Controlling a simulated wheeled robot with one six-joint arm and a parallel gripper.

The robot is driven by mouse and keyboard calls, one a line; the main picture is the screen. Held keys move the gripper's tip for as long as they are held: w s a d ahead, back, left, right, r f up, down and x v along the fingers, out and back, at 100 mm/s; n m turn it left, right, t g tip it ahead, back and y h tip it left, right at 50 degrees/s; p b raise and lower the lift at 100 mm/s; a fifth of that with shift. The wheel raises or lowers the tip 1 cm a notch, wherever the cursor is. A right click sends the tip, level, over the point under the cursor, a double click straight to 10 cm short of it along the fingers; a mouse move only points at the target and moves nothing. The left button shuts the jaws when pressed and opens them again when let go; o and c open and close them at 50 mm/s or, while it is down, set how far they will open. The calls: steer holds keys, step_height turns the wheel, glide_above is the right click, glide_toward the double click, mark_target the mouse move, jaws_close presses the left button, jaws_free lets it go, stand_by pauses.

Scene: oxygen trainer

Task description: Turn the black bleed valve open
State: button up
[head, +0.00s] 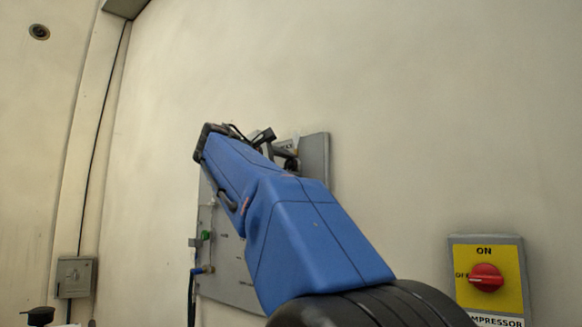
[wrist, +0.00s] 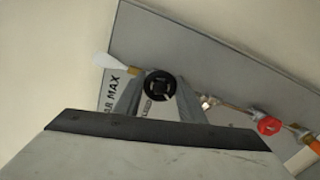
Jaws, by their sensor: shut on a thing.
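The black bleed valve knob (wrist: 161,86) shows end-on in the wrist view, round and dark with a square-looking centre. My gripper (wrist: 159,92) has one finger on each side of it and is shut on it. The knob sits in front of the grey panel (wrist: 205,45). In the head view the panel (head: 318,150) stands against the pale wall, and my blue arm covers much of it. There the knob and fingertips are hard to make out behind the arm. I cannot tell the valve's turn position.
Brass fittings and a red ring (wrist: 268,126) lie right of the knob in the wrist view. A white-tipped part (wrist: 112,62) is at its left. A yellow switch plate with a red knob (head: 486,277) is at lower right; a grey box (head: 76,277) is at left.

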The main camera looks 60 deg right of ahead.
steer(key=n, duration=0.6)
steer(key=shift+f, duration=0.1)
steer(key=shift+n, duration=0.3)
stand_by(0.3)
steer(key=o, duration=1)
steer(key=shift+o, duration=0.2)
steer(key=shift+a, duration=0.1)
steer(key=w+a, duration=0.1)
steer(key=a, duration=1.6)
steer(key=shift+w, duration=0.25)
steer(key=shift+a, duration=0.1)
